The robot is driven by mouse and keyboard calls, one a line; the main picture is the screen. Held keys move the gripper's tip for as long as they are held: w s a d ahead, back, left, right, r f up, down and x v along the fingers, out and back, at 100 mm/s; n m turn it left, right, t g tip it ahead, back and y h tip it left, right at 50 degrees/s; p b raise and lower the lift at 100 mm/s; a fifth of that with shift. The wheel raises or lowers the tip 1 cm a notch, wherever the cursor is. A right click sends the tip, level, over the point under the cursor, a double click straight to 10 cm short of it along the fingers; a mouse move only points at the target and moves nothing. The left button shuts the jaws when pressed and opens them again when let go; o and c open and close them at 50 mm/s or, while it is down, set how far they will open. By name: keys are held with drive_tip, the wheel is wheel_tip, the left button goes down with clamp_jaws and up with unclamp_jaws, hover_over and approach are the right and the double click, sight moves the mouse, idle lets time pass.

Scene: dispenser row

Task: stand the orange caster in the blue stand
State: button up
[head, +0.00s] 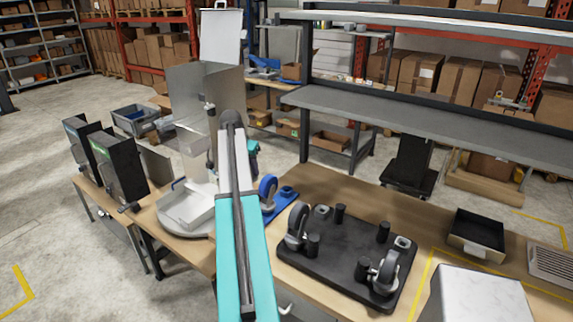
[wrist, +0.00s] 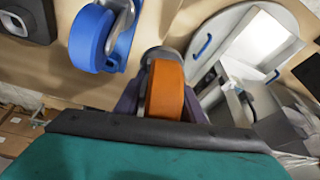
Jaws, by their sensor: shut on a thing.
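The orange caster (wrist: 165,88) is between the two fingers of my gripper (wrist: 163,100) in the wrist view. My gripper is shut on it. A grey metal part shows at the caster's far end. In the head view my own arm hides the caster and the fingertips. A blue stand (head: 288,194) lies on the wooden bench, with a blue-wheeled caster (head: 267,188) at its left end. In the wrist view the blue wheel (wrist: 91,38) and part of the blue stand (wrist: 128,45) are left of the orange caster, apart from it.
A black base plate (head: 340,250) with posts and grey-wheeled casters stands right of the blue stand. A round white platform (head: 175,222) with a white bin is on the left. Two black dispensers (head: 117,165) stand farther left. A black tray (head: 476,233) is at the right.

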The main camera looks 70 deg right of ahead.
drive_tip(key=s+d+m, duration=0.1)
drive_tip(key=s+d, duration=0.3)
drive_tip(key=s, duration=0.2)
drive_tip(key=s+d+m+g, duration=0.1)
drive_tip(key=s+d+m, duration=0.1)
drive_tip(key=s+d, duration=0.2)
drive_tip(key=s+p, duration=0.1)
drive_tip(key=s, duration=0.1)
drive_tip(key=shift+s, duration=0.4)
drive_tip(key=shift+f, duration=0.3)
drive_tip(key=shift+f+b, duration=0.75)
drive_tip(key=shift+f, duration=0.5)
drive_tip(key=shift+f+b, duration=0.9)
drive_tip(key=shift+f, duration=1.05)
drive_tip(key=o, duration=1.4)
drive_tip(key=shift+a, duration=0.1)
drive_tip(key=b+v, duration=0.3)
drive_tip(key=v, duration=1.1)
drive_tip(key=shift+b, duration=0.35)
